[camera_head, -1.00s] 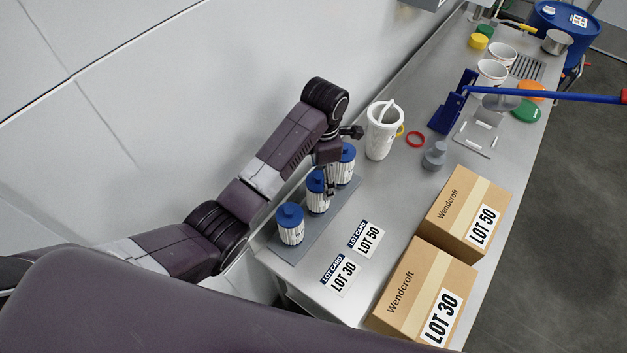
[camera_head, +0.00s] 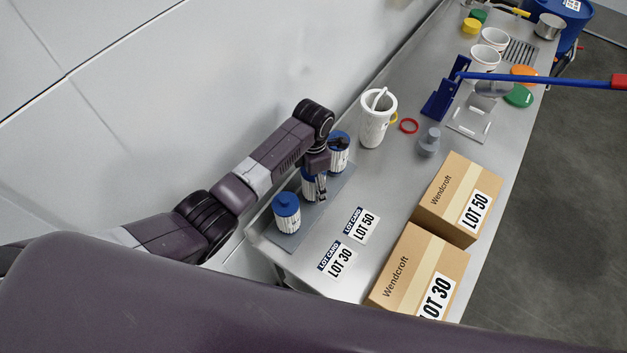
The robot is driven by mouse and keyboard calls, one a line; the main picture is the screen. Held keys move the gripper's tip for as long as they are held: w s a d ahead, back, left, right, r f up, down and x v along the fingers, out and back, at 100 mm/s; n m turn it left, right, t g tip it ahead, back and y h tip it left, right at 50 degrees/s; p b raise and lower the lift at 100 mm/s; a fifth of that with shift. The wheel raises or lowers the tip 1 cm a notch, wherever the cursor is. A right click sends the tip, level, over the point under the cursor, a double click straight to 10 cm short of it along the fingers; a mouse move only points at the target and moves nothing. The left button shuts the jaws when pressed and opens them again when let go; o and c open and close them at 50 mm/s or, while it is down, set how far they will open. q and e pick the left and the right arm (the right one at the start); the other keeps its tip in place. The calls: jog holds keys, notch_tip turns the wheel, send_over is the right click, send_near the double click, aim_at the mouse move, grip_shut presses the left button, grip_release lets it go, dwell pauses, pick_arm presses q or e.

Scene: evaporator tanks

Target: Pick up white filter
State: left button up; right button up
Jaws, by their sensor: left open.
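Three white filters with blue caps stand upright in a row on a grey mat (camera_head: 303,229) at the near left of the bench: the front filter (camera_head: 286,220), the middle filter (camera_head: 308,187) and the back filter (camera_head: 339,158). My left arm reaches in from the left. My left gripper (camera_head: 321,192) points down at the right side of the middle filter and is open. The gripper and wrist hide much of that filter, including most of its cap. I cannot tell whether a finger touches it. My right gripper is not in view.
A white jug (camera_head: 375,128) stands behind the filters, near a red ring (camera_head: 409,126) and a grey weight-like piece (camera_head: 429,142). Two lot cards (camera_head: 337,259) lie right of the mat. Two cartons (camera_head: 420,268) stand along the right edge. A blue-handled tool (camera_head: 540,78) crosses the back.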

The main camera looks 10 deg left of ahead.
pick_arm(q)
jog(key=c, duration=1.3)
jog(key=shift+c, duration=0.5)
jog(key=shift+r, duration=0.1)
notch_tip(320, 180, up, 11)
jog(key=shift+w+d+r+b, duration=0.1)
jog(key=shift+r+b, duration=0.1)
jog(key=shift+b, duration=0.45)
notch_tip(320, 180, up, 6)
jog(key=p, duration=0.3)
jog(key=shift+r+p, duration=0.15)
jog(key=shift+p, duration=0.25)
jog(key=shift+r+p, duration=0.95)
jog(key=shift+r, duration=0.1)
